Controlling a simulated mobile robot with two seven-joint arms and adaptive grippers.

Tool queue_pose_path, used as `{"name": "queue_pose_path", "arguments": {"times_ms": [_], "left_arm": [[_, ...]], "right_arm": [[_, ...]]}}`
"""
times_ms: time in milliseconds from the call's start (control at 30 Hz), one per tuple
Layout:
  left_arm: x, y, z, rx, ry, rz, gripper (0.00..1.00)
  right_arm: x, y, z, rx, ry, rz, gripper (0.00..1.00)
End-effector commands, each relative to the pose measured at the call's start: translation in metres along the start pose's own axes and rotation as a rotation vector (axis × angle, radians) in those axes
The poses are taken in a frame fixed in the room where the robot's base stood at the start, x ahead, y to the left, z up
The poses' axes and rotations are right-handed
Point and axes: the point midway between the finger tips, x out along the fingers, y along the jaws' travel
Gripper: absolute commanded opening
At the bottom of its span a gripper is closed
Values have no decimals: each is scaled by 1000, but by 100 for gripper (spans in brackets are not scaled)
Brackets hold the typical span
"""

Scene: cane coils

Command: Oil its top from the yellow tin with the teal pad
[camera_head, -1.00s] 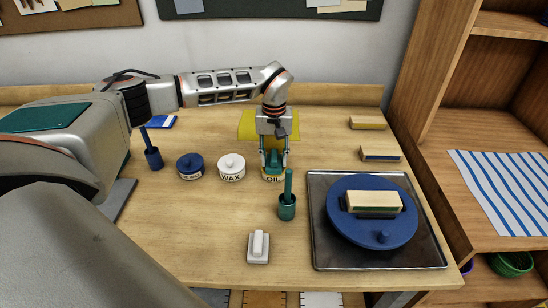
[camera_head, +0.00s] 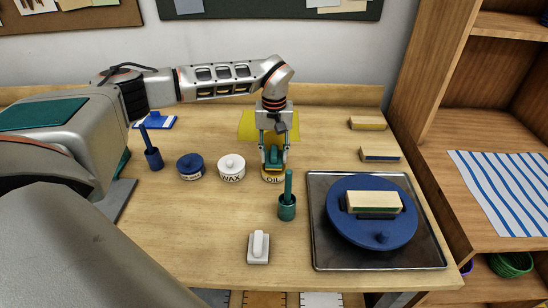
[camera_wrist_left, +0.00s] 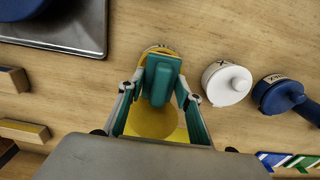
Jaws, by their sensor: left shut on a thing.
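My left gripper (camera_head: 273,155) is shut on the teal pad (camera_wrist_left: 158,78) and holds it upright at the yellow tin marked OIL (camera_head: 272,177). In the left wrist view the pad covers most of the tin (camera_wrist_left: 160,49), so I cannot tell whether they touch. A block with a cream top and a green lower layer (camera_head: 374,202) lies on a blue turntable (camera_head: 345,231) to the right. My right gripper is not in view.
The turntable sits on a grey tray (camera_head: 324,257). A white WAX tin (camera_head: 231,168) and a blue tin (camera_head: 190,167) stand left of the oil. A teal pot with a handle (camera_head: 287,208) and a white pad (camera_head: 258,248) are in front. A yellow mat (camera_head: 246,127) lies behind.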

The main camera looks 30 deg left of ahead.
Motion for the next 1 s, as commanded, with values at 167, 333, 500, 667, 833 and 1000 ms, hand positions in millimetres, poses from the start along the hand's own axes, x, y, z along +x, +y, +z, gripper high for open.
{"name": "queue_pose_path", "arguments": {"times_ms": [167, 333, 500, 667, 833, 1000], "left_arm": [[-14, 0, 0, 0, 2, 1, 17], [-27, 0, 0, 0, 2, 1, 17], [-39, 0, -1, -1, 2, 1, 17], [-48, 0, -1, -1, 2, 1, 17], [-51, 0, 0, -1, 0, 0, 17], [-51, 0, 0, 0, 0, 0, 17]], "right_arm": [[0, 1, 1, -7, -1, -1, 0], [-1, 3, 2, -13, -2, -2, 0], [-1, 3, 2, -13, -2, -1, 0], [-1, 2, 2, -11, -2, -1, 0], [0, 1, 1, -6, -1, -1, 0], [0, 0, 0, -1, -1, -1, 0]]}}
